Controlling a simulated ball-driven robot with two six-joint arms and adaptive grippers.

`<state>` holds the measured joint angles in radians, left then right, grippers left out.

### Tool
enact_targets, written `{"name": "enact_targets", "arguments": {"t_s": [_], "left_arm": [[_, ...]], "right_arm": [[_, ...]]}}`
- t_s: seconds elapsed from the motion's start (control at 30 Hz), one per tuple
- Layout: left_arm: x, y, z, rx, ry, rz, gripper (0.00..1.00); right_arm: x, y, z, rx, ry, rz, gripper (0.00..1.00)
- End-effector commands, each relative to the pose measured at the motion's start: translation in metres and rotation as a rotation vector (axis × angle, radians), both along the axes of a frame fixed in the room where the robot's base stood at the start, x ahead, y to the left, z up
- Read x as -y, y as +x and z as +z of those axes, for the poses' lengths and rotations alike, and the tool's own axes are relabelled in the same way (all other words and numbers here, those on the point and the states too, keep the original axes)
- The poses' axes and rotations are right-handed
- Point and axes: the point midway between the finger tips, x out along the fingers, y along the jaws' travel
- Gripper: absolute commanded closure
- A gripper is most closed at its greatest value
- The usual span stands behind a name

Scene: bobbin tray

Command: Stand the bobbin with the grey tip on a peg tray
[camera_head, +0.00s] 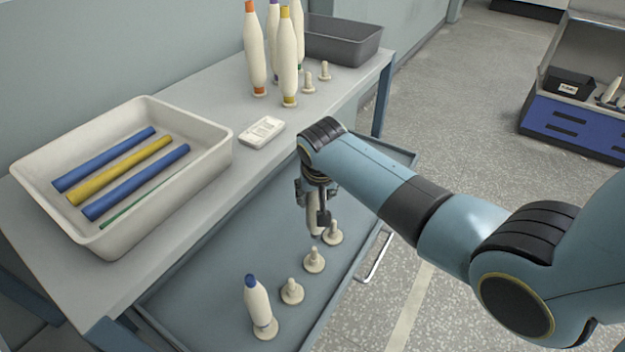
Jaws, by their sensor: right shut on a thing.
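My right gripper (318,212) is shut on a cream bobbin (313,227), which it holds roughly upright. The gripper hides its upper part, so I cannot see the tip colour. Its lower end is beside the farthest bare peg (332,236) in the picture; I cannot tell if they touch. The peg tray is the low grey-blue surface (215,290) with a row of cream pegs. Two more bare pegs, a middle one (314,262) and a nearer one (292,292), show. A blue-tipped bobbin (257,302) stands on the nearest peg. My left gripper is not in view.
A bench (190,92) carries a white bin (218,160) with blue and yellow rods, a small white device (262,131), several standing bobbins with coloured tips (288,60), two bare pegs (309,84) and a grey bin (345,42). A blue cabinet (570,125) stands at far right.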

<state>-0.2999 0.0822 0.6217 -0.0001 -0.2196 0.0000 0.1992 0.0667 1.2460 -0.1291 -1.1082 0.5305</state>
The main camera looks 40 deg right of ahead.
Motion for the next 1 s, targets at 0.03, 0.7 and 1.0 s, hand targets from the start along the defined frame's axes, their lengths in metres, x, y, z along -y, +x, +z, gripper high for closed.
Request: {"name": "enact_targets", "arguments": {"t_s": [0.03, 0.7, 1.0], "left_arm": [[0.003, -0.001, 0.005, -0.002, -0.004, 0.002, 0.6], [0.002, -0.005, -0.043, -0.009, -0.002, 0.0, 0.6], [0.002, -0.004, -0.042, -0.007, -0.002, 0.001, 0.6]], "right_arm": [[-0.004, -0.002, -0.001, 0.006, -0.002, 0.029, 0.91], [-0.007, -0.003, -0.048, 0.01, -0.004, 0.052, 0.91], [-0.007, -0.003, -0.046, 0.011, -0.004, 0.052, 0.91]]}}
